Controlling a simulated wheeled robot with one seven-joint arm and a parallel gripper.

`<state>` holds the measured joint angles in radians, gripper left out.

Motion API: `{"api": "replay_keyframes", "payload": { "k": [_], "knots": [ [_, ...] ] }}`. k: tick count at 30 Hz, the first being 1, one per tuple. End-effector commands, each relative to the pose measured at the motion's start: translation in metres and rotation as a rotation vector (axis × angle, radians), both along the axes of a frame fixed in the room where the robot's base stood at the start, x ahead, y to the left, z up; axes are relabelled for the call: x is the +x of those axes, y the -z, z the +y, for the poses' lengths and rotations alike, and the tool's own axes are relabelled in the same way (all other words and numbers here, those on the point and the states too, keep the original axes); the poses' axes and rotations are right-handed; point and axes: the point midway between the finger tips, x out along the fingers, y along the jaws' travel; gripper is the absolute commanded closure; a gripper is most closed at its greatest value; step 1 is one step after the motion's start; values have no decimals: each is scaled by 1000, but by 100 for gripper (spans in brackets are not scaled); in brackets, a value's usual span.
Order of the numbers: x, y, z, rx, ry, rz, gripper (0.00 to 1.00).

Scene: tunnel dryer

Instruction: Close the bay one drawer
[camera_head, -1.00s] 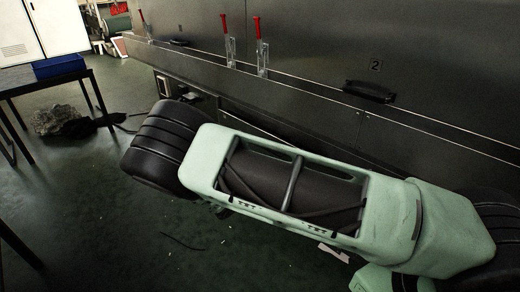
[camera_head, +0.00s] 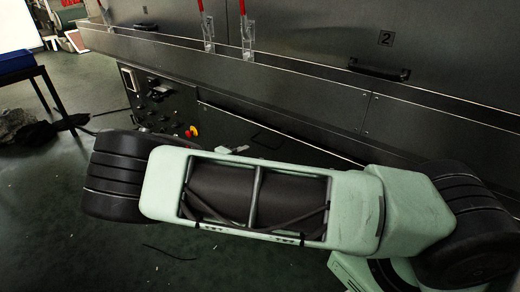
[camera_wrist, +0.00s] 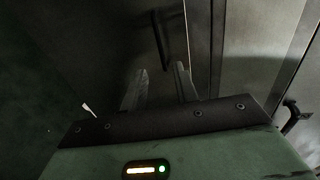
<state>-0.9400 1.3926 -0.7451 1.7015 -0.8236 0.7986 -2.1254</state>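My gripper (camera_wrist: 160,68) shows in the wrist view with its two fingers apart and nothing visible between them. Ahead of the fingertips is a dark bar handle (camera_wrist: 161,40) on a dark panel (camera_wrist: 105,35). The handle appears apart from the fingers; the picture is too dark to judge the distance. I cannot tell whether this panel is the bay one drawer, as no "1" label shows. In the head view my arm hides the gripper and part of the machine's lower front.
The long dark dryer (camera_head: 290,90) has a black handle (camera_head: 380,70) below a "2" label and upright red-handled clamps (camera_head: 246,30). A control panel (camera_head: 160,100) is low on its front. A table with a blue tray (camera_head: 14,62) stands left. Floor is open at lower left.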

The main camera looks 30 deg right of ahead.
Motion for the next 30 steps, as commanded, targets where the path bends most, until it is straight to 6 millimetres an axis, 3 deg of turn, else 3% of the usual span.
{"api": "replay_keyframes", "payload": {
  "k": [9, 15, 28, 29, 30],
  "knots": [
    [21, 16, -62, -3, 3, 0, 70],
    [30, 21, -86, -1, 2, 0, 70],
    [34, 21, -95, 0, 0, 0, 70],
    [34, 21, -95, 0, 0, 0, 73],
    [34, 21, -95, 0, 0, 0, 84]
  ]
}}
